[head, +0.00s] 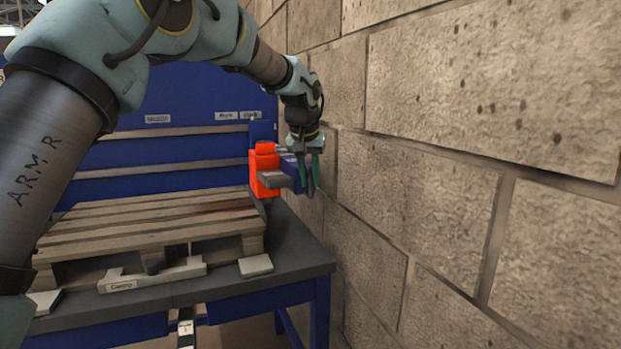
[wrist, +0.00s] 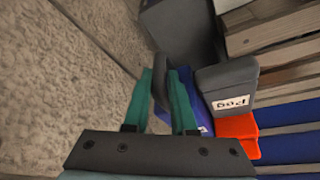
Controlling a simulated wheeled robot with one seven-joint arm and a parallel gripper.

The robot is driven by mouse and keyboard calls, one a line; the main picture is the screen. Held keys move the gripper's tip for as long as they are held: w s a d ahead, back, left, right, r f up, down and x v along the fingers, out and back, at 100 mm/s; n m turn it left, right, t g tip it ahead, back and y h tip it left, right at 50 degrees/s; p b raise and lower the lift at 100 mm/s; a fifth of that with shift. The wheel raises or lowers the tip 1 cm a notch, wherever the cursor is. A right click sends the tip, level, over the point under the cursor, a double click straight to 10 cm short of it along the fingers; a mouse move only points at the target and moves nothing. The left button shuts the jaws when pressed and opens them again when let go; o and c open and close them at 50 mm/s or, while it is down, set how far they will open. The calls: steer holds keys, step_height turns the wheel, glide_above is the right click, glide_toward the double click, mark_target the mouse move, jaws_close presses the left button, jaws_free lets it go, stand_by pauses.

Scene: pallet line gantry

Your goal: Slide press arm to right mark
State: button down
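My gripper (head: 309,185) is by the bar's right side, near the wall. In the wrist view its teal fingers (wrist: 161,85) stand on either side of a dark upright piece (wrist: 159,92), which looks like a handle. I cannot tell whether they press on it. No right mark is clearly identifiable.
A stone block wall (head: 440,150) runs close along the right of my gripper. A wooden pallet (head: 150,225) lies on the dark table (head: 300,250). A labelled light grey bracket (head: 150,277) lies at the table's front.

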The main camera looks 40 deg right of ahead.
steer(key=a, duration=0.2)
steer(key=w+a+b, duration=0.1)
steer(key=a, duration=0.1)
steer(key=w+a, duration=0.1)
steer(key=a, duration=0.1)
steer(key=shift+w+a+r+b, duration=0.1)
steer(key=shift+w+a+b, duration=0.1)
steer(key=shift+b, duration=0.1)
steer(key=c, duration=0.8)
jaws_free()
steer(key=b, duration=0.1)
glide_toward(283, 179)
steer(key=shift+s+a+r, duration=0.35)
steer(key=shift+s+a, duration=0.05)
steer(key=shift+s, duration=0.1)
steer(key=shift+s+a+r, duration=0.35)
steer(key=shift+s+a, duration=0.05)
steer(key=shift+s, duration=0.15)
